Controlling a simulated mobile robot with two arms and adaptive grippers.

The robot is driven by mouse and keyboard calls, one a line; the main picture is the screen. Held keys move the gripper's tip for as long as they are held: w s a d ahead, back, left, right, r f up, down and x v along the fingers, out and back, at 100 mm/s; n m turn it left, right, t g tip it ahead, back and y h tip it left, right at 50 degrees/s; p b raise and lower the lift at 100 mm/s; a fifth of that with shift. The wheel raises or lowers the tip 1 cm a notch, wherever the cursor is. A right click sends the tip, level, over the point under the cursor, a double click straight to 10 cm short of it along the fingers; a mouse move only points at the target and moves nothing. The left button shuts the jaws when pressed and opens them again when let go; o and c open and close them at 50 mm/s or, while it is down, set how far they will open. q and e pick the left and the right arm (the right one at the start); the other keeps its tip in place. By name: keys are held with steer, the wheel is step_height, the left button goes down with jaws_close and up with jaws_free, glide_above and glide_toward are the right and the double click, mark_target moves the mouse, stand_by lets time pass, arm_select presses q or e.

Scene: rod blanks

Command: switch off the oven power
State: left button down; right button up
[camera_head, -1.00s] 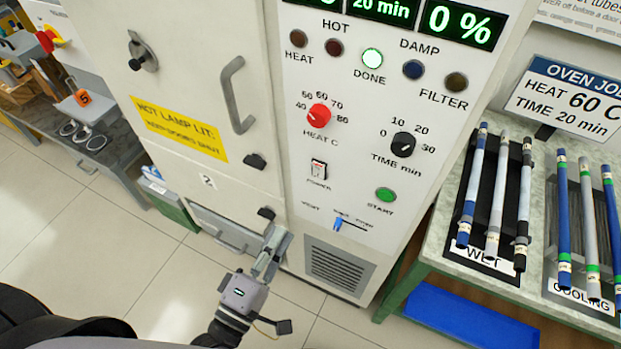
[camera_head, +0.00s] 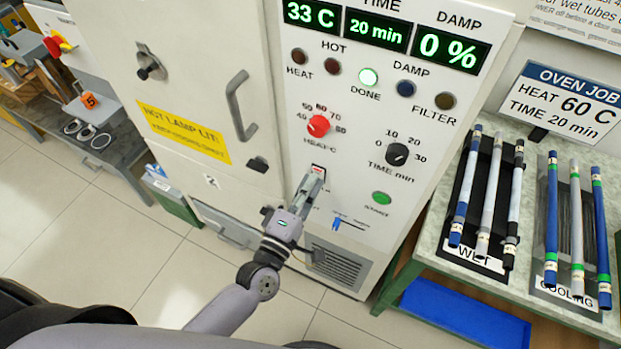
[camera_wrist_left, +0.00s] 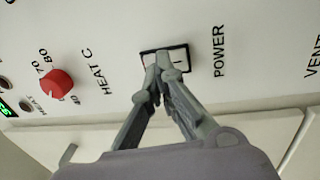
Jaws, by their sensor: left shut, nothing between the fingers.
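The oven (camera_head: 283,120) is a tall cream cabinet with a control panel. Its power switch (camera_head: 318,171) is a small rocker in a dark frame, below the red heat knob (camera_head: 318,126). My left gripper (camera_head: 316,180) is shut and empty, its fingertips at the switch and covering its lower part. In the left wrist view the closed fingertips (camera_wrist_left: 161,78) lie over the left part of the switch (camera_wrist_left: 178,58), beside the POWER label. I cannot tell whether they touch it. My right gripper is not in view.
The time knob (camera_head: 397,154), green start button (camera_head: 381,198) and blue vent slider (camera_head: 336,224) are near the switch. The displays (camera_head: 376,30) read 33 C, 20 min and 0 %; the DONE lamp (camera_head: 368,77) is lit. A bench with rods (camera_head: 487,195) stands right.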

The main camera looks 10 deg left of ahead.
arm_select(q)
steer(key=shift+w+d, duration=0.1)
steer(key=shift+w, duration=0.1)
steer(key=shift+w+r, duration=0.3)
steer(key=shift+w, duration=0.05)
steer(key=shift+s+r+p, duration=0.1)
steer(key=shift+r+p, duration=0.25)
steer(key=shift+f, duration=0.1)
